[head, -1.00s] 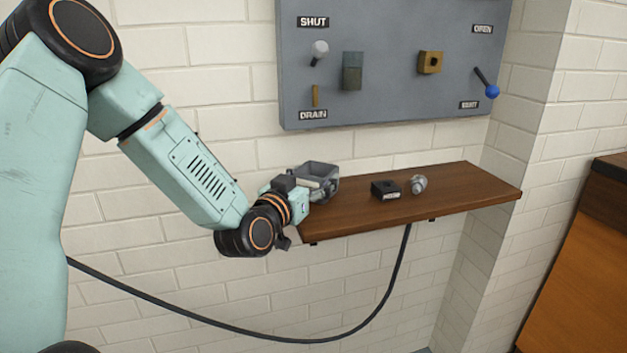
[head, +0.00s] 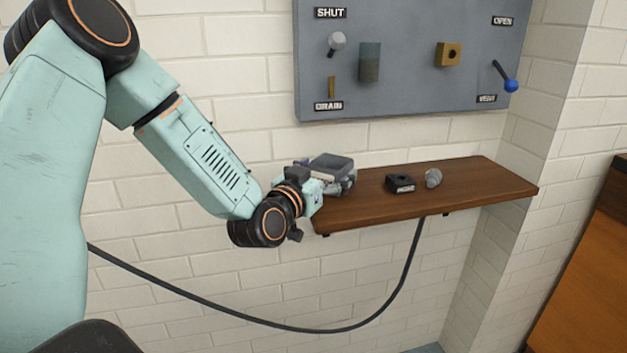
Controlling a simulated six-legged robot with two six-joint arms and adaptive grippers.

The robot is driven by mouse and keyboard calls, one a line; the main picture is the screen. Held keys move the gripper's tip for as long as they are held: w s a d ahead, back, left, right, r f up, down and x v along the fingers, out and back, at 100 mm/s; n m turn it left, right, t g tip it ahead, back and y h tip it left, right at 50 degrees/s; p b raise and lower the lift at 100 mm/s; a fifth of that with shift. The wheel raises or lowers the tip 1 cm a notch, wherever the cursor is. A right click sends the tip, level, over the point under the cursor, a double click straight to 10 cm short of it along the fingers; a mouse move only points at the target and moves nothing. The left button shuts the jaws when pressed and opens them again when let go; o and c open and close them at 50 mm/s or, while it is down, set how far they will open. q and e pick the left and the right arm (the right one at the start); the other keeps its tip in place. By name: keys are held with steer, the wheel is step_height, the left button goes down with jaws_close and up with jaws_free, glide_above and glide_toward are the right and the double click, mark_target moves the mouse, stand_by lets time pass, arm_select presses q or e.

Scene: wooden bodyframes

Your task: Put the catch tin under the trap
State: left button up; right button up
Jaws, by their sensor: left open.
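The grey catch tin (head: 334,161) is at the left end of the wooden shelf, in front of the white wall. My left gripper (head: 325,182) reaches in from the left and is open, right beside the tin's near side. The gripper partly hides the tin, and I cannot tell whether they touch. The tin shows a flat grey face on top. A grey-green block (head: 369,63) on the wall panel, up and right of the tin, may be the trap; it carries no label that I can read. My right gripper is not in view.
The shelf (head: 470,184) holds a black labelled block (head: 400,183) and a grey knob (head: 433,177) to the right. The grey panel (head: 420,95) has a brass block (head: 448,54) and a blue-tipped lever (head: 509,84). A black cable (head: 300,328) hangs below.

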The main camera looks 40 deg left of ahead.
arm_select(q)
steer(key=s+p, duration=0.6)
steer(key=s, duration=0.5)
steer(key=shift+s+d+p, duration=0.3)
steer(key=shift+s+d, duration=0.05)
steer(key=shift+d, duration=0.1)
stand_by(0.9)
